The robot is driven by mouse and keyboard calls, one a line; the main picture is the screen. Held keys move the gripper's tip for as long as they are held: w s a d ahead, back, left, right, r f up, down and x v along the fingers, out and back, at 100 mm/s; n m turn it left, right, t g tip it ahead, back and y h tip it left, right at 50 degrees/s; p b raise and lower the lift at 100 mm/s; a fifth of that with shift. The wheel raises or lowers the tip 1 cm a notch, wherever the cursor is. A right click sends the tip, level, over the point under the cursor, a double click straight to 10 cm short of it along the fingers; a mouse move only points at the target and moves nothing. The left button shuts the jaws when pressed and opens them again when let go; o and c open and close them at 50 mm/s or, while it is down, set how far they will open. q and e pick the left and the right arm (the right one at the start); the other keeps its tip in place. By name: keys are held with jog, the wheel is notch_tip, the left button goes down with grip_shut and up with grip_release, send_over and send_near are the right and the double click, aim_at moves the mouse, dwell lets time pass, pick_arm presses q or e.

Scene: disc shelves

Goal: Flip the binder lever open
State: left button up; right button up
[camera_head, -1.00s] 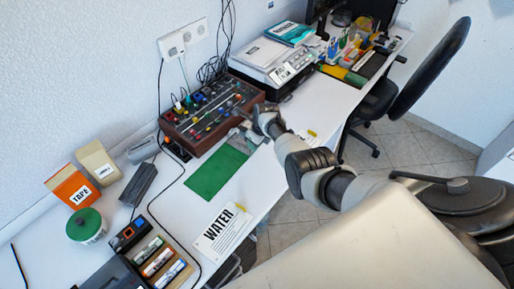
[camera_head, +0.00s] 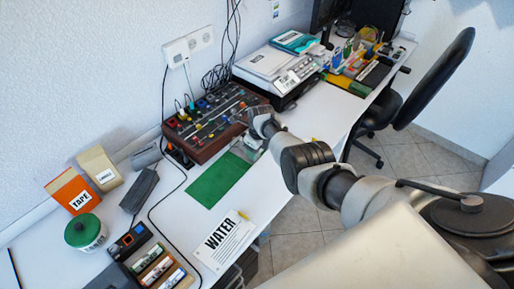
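A flat green board (camera_head: 217,181) lies on the white desk. A small grey, metallic-looking piece (camera_head: 244,150) sits at its upper right end; it may be the binder's clip and lever, but it is too small to tell whether the lever is open. My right arm comes in from the right. Its gripper (camera_head: 257,119) is above the desk, just beyond the metallic piece and close to the control box's right end. The finger gap is too small to make out, and contact cannot be told. My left gripper is not in view.
A brown control box (camera_head: 213,125) with knobs stands behind the board. A WATER card (camera_head: 224,241) lies in front. A black cable (camera_head: 158,205) runs along the left. A printer-like device (camera_head: 278,76) stands farther back. A black chair (camera_head: 436,75) is at the right.

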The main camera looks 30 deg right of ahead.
jog(key=shift+r, duration=0.1)
jog(key=shift+d+r+p, duration=0.1)
jog(key=shift+r+p, duration=0.3)
jog(key=shift+r, duration=0.1)
jog(key=shift+s+d+r+p, duration=0.15)
jog(key=shift+r+p, duration=0.4)
jog(key=shift+r, duration=1.05)
jog(key=shift+s+r+p, duration=0.2)
jog(key=shift+r+p, duration=0.35)
jog(key=shift+r, duration=1.05)
jog(key=shift+s+d+r+p, duration=0.15)
jog(key=shift+r+p, duration=0.4)
jog(key=shift+r, duration=1.05)
jog(key=shift+a, duration=0.1)
